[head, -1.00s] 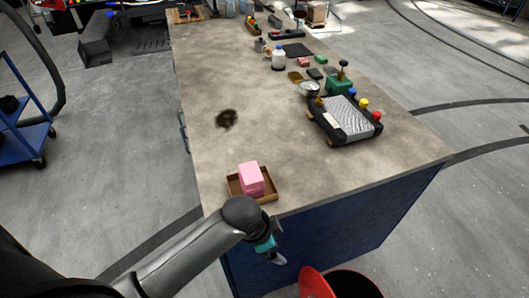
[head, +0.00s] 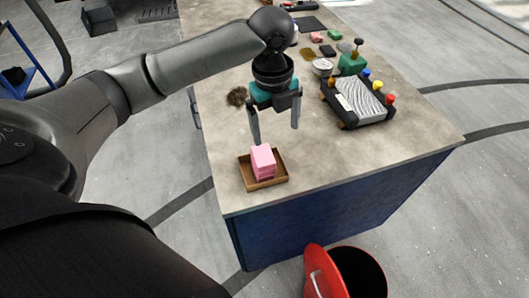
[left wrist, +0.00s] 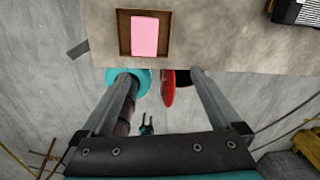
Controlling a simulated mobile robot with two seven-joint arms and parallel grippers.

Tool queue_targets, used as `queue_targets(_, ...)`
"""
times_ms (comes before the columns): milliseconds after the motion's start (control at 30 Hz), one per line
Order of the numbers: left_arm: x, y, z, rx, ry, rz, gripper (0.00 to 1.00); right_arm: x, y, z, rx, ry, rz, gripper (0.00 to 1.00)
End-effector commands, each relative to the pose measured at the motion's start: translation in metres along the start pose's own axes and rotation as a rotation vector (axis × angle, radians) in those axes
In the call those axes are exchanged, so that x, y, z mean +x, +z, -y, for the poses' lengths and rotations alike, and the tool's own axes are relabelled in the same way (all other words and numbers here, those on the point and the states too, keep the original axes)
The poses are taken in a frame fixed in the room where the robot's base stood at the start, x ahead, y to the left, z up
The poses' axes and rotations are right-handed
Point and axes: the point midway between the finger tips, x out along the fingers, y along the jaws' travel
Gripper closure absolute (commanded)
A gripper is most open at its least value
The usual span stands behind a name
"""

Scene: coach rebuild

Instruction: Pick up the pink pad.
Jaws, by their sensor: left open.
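The pink pad (head: 263,160) stands as a pink block in a shallow brown wooden tray (head: 283,182) near the front left corner of the table. It also shows in the left wrist view (left wrist: 145,37), seen from above inside the tray (left wrist: 123,30). My left gripper (head: 274,140) is open and empty, fingers pointing down, above the table and near the pad in the head view. In the left wrist view the left gripper's fingers (left wrist: 163,75) are spread apart, with the pad beyond their tips. My right gripper is not in the head view.
A black device with a striped top and coloured knobs (head: 362,102) stands right of the tray. A red-lidded bin (head: 318,270) stands on the floor before the table.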

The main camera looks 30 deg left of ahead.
Motion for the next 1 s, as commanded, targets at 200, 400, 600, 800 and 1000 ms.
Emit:
queue_targets(200,-0.041,0.025,-0.015,0.14,0.063,0.01,0.03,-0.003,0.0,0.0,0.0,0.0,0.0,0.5)
queue_targets(400,-0.036,0.028,-0.02,0.169,0.079,0.003,0.03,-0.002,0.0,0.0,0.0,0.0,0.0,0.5)
queue_targets(600,0.007,0.028,-0.024,0.168,0.081,0.002,0.03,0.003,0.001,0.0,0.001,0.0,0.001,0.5)
queue_targets(800,0.042,0.029,-0.025,0.167,0.077,0.004,0.03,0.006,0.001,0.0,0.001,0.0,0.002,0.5)
queue_targets(1000,0.055,0.029,-0.026,0.167,0.076,0.005,0.03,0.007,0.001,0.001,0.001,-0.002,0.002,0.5)
